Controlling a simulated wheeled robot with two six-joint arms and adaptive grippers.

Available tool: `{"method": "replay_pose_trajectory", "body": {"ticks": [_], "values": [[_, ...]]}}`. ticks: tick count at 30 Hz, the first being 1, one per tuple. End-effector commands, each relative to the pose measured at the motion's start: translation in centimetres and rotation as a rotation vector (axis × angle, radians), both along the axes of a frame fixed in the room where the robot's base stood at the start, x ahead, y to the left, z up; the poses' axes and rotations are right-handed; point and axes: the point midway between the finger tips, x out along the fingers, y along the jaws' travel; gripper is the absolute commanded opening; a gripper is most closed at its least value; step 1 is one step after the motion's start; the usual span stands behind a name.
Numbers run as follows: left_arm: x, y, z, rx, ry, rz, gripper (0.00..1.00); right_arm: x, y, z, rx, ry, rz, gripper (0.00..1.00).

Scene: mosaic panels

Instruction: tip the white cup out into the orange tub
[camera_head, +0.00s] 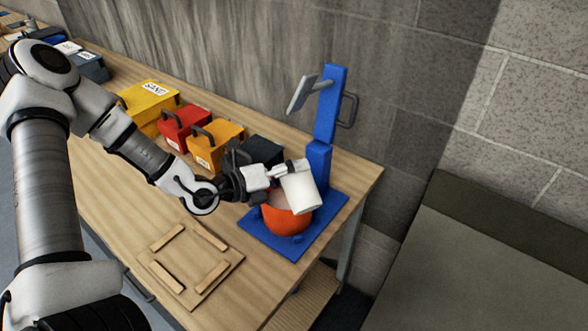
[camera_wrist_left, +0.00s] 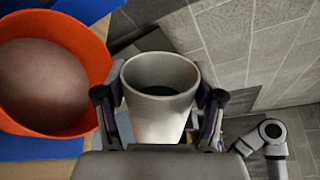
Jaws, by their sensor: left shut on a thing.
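The white cup (camera_head: 301,193) is held in my left gripper (camera_head: 283,171), above the right part of the orange tub (camera_head: 287,223). In the head view the cup looks slightly tilted. In the left wrist view, the fingers of my left gripper (camera_wrist_left: 160,108) grip both sides of the cup (camera_wrist_left: 160,120), and its open mouth shows a dark inside. The orange tub (camera_wrist_left: 100,50) is to the left of the cup there and holds a smooth brownish-grey mass. The tub stands on a blue base (camera_head: 261,238). My right gripper is not in view.
A blue stand post (camera_head: 325,105) with a grey head (camera_head: 301,93) rises behind the tub. Yellow (camera_head: 150,103), red (camera_head: 182,127), orange (camera_head: 214,145) and dark (camera_head: 262,151) boxes line the wall side of the wooden table. A wooden frame (camera_head: 190,266) lies at the front.

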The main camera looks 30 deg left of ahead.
Motion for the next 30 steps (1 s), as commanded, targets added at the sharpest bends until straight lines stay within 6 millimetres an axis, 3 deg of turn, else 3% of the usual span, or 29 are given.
{"method": "replay_pose_trajectory", "body": {"ticks": [9,16,18,30], "values": [[0.6,0.9,-2.8,-0.293,0.196,0.001,0.24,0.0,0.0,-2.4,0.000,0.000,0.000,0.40],[1.2,1.8,-4.0,-0.567,0.382,0.000,0.24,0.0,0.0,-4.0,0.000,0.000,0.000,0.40],[1.4,2.0,-3.6,-0.628,0.423,-0.001,0.24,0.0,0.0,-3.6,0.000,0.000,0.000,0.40],[1.5,2.3,-3.5,-0.728,0.492,-0.001,0.23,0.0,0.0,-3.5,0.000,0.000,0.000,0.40]]}}
